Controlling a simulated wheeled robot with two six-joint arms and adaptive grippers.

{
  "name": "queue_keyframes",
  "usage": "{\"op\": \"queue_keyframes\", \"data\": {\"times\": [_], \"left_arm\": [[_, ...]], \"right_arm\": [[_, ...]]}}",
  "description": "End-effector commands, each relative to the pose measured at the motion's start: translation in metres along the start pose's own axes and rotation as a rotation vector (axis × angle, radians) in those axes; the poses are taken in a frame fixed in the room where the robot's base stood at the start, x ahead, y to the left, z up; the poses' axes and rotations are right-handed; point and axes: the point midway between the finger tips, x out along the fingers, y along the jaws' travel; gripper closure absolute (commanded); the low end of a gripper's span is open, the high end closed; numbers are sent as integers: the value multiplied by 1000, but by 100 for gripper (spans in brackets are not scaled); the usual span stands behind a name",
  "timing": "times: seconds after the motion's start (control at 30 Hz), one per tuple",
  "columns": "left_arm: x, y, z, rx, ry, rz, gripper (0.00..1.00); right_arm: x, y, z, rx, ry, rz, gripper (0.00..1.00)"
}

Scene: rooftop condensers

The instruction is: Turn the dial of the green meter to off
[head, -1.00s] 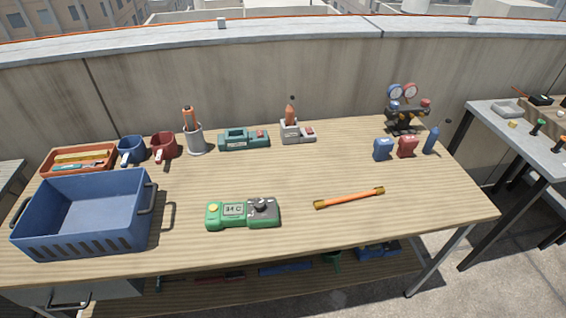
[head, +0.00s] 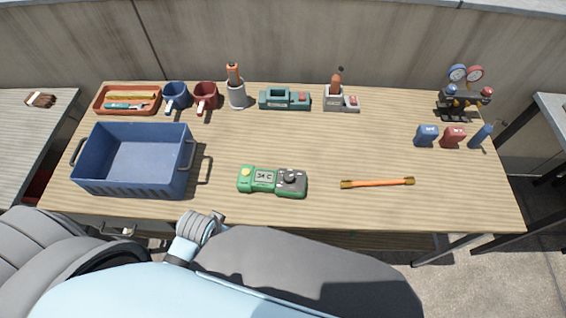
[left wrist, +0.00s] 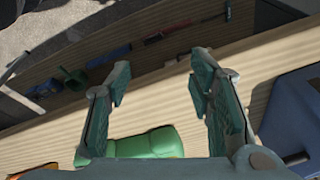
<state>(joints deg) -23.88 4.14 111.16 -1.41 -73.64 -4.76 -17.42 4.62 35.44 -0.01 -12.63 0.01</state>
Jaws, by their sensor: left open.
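The green meter (head: 258,179) lies on the table's front part in the head view, with a yellow button at its left and a small display. Its dark dial (head: 291,178) sits on a grey panel at its right end. In the left wrist view, part of the green meter (left wrist: 150,146) shows beyond and below the fingers, and its dial cannot be made out. My left gripper (left wrist: 158,82) is open and empty, apart from the meter. In the head view my arm fills the bottom and its fingers are hidden. My right gripper is not in view.
A blue crate (head: 88,180) stands left of the meter, and an orange rod (head: 377,183) lies to its right. A teal device (head: 285,99), mugs, a tray and gauges (head: 465,75) line the back. The wooden table (head: 330,145) is clear behind the meter.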

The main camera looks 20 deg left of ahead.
Motion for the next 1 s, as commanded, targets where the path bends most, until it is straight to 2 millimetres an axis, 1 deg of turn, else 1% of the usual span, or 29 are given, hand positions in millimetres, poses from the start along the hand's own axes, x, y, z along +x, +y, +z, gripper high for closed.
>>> {"op": "queue_keyframes", "data": {"times": [0.03,0.07,0.1,0.13,0.17,0.27,0.33,0.43,0.53,0.6,0.7,0.77,0.83,0.87,0.93,1.0], "left_arm": [[-30,-2,-11,5,13,-2,52],[-47,-3,-18,11,19,-3,52],[-72,-4,-30,25,25,-4,52],[-88,-4,-42,45,25,-3,52],[-95,-3,-56,75,16,1,52],[-87,7,-88,175,-29,23,52],[-83,16,-114,254,-55,47,52],[-83,33,-154,387,-90,89,52],[-94,52,-194,538,-118,133,52],[-107,65,-220,647,-134,161,52],[-127,81,-250,786,-152,189,52],[-135,87,-259,844,-161,201,52],[-134,90,-262,874,-168,205,52],[-131,90,-262,879,-170,206,52],[-119,92,-258,878,-171,207,52],[-102,93,-254,878,-172,207,52]], "right_arm": [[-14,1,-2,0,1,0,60],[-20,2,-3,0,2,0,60],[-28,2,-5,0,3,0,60],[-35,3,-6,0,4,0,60],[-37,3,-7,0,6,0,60],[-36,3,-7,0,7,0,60],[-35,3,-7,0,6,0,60],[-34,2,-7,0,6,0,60],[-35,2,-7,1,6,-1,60],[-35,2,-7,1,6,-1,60],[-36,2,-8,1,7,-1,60],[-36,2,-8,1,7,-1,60],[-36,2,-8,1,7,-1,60],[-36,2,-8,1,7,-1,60],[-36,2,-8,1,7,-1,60],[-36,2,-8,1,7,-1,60]]}}
